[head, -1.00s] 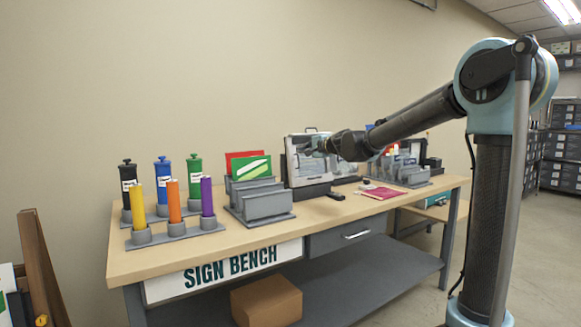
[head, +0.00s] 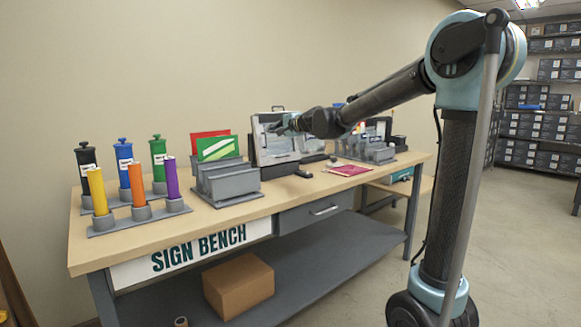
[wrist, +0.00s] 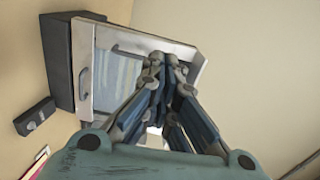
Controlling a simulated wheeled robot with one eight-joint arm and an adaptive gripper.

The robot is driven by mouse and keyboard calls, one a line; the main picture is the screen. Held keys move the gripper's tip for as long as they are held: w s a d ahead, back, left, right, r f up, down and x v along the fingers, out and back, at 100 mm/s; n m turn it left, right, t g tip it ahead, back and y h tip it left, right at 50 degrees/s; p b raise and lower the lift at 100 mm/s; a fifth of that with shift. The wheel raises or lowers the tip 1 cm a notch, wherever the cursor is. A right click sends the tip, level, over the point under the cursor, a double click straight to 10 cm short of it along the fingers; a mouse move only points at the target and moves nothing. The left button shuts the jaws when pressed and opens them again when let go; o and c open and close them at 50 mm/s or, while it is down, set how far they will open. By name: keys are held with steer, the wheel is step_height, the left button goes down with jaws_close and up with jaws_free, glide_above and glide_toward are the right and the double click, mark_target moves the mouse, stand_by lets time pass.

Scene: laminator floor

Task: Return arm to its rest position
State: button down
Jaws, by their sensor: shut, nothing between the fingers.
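My gripper (head: 284,125) is shut and empty. It is at the end of my arm, which reaches left over the sign bench (head: 110,241). In the head view it overlaps the grey-and-white case-like unit (head: 262,146) on the bench. In the wrist view, the fingers of my gripper (wrist: 166,75) come together in front of that unit (wrist: 118,68), which has a clear panel and a handle. I cannot tell whether the fingertips touch it.
Black, blue and green bottles and yellow, orange and purple rolls (head: 171,182) stand at the bench's left. A grey rack (head: 228,184) holds red and green sheets. A pink booklet (head: 348,169) lies right. A box (head: 238,285) sits below. Floor at right is clear.

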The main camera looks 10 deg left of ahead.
steer(key=s+d+f+n+g+h, duration=0.2)
steer(key=s+d+f+h, duration=0.2)
steer(key=s+d+f, duration=0.7)
steer(key=s+d+f+n+g+h, duration=0.3)
steer(key=s+d+f, duration=0.9)
steer(key=s+d, duration=0.5)
steer(key=s+d+f+n+g+h, duration=0.2)
steer(key=s+d+f+h, duration=0.3)
steer(key=s+d+f, duration=0.7)
steer(key=s+d+g, duration=0.1)
steer(key=d, duration=0.5)
steer(key=shift+s+f+n, duration=0.2)
steer(key=shift+s+n, duration=0.2)
